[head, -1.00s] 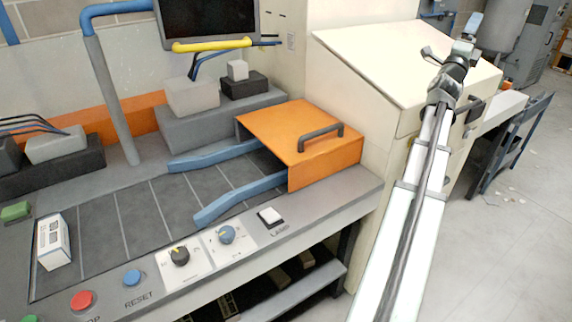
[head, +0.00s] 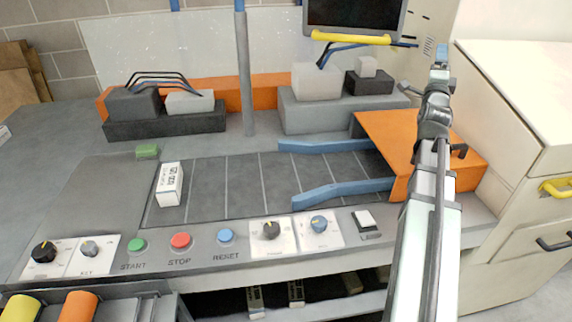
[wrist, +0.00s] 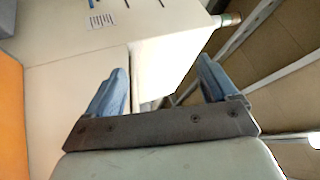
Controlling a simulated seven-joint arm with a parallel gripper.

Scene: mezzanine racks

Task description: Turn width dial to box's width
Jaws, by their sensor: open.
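A small white box (head: 168,188) with dark print lies at the left end of the dark slatted bed. Farther left are another black dial (head: 43,252) and a grey dial (head: 89,248). The labels are too small to read, so I cannot tell which is the width dial. My gripper (head: 441,54) is raised at the right, well away from the dials. In the wrist view my gripper (wrist: 160,78) is open and empty, its two blue fingers apart.
Two blue guide rails (head: 345,190) lead under an orange cover (head: 405,130) with a handle. A cream cabinet (head: 500,110) stands at the right.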

